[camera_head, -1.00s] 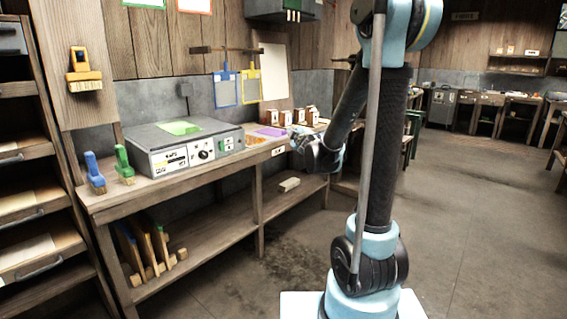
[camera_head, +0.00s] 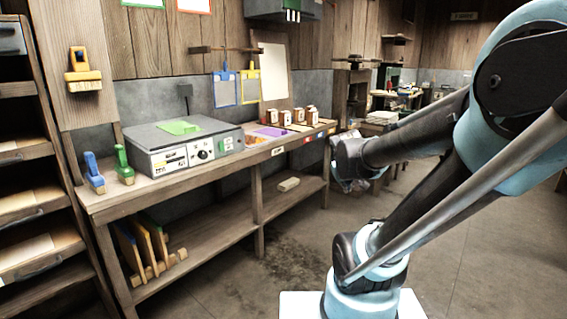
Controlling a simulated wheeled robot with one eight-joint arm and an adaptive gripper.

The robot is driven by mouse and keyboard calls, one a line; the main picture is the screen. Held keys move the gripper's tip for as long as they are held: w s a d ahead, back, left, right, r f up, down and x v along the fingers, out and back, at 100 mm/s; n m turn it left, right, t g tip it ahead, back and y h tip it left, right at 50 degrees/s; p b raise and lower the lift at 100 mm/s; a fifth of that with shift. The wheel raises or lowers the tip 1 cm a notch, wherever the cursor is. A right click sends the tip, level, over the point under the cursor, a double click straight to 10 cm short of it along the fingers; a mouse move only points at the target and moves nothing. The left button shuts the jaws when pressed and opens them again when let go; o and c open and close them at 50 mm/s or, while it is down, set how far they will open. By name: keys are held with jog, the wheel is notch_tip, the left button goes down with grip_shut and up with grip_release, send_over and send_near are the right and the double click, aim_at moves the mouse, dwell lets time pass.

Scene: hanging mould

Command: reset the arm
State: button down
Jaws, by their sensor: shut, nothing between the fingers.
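My arm rises at the right side of the view, and its forearm reaches left toward the middle. My gripper (camera_head: 348,184) is at the far end of the forearm, small and partly hidden by the wrist. It is shut and empty, over open floor to the right of the workbench. It is apart from the bench and touches nothing that I can see. A blue-framed mould (camera_head: 225,91) and a yellow-framed mould (camera_head: 250,86) hang on the wall, well to the left of my gripper.
The workbench (camera_head: 103,203) carries a grey machine (camera_head: 170,146), green and blue brushes at left, and several small brown-and-white containers (camera_head: 285,117). Drawers (camera_head: 30,208) stand at far left. Shelves and cluttered tables are at the back.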

jog(key=s+a+f+m+g+y, duration=0.1)
jog(key=s+f+g, duration=0.1)
jog(key=s, duration=0.7)
jog(key=s+a+f+m+g+y, duration=0.1)
jog(key=s+f+g, duration=0.2)
jog(key=s, duration=0.6)
notch_tip(320, 180, down, 2)
jog(key=shift+a+f+m, duration=0.1)
jog(key=shift+a+m, duration=0.25)
jog(key=shift+m, duration=0.05)
jog(key=shift+w+f+g, duration=0.2)
jog(key=shift+w+g, duration=0.1)
jog(key=shift+w, duration=0.1)
